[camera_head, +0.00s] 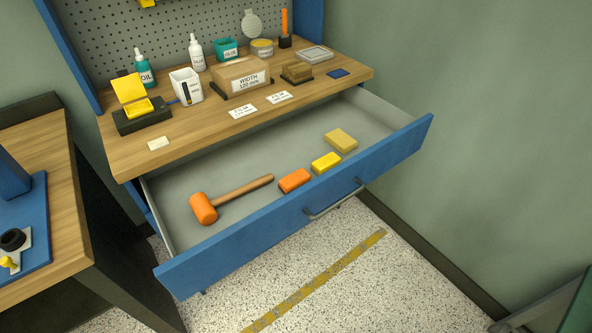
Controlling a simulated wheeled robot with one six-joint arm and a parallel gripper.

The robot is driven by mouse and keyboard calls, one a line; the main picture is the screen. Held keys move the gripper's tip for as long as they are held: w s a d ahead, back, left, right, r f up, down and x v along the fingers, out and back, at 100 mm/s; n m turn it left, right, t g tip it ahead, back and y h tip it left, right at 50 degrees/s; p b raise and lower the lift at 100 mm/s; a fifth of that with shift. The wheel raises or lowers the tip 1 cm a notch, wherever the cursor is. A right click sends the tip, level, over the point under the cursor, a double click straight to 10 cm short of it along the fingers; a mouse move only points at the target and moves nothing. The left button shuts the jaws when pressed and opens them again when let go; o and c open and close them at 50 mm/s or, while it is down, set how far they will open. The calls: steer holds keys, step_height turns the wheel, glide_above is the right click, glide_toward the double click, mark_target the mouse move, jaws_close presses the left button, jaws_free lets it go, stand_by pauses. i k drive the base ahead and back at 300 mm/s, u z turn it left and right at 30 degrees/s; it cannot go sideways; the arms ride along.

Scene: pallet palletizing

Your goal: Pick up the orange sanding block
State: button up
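The orange sanding block (294,181) lies in the open drawer (225,248), close to the inner side of its blue front panel. A yellow block (326,162) lies to its right, and a tan block (341,141) lies farther right and back. A mallet (204,208) with an orange head lies to its left. The end of the mallet's wooden handle (245,189) comes near the orange block. My gripper is not in view.
The wooden worktop (330,88) overhangs the back of the drawer and carries bottles, boxes and labels. A metal handle (335,200) sticks out from the drawer front. Another bench (50,215) stands at left. The speckled floor (400,285) before the drawer is clear.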

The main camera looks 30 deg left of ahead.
mark_target(298, 178)
steer(key=u, duration=0.55)
steer(key=i, duration=0.8)
steer(key=u, duration=0.65)
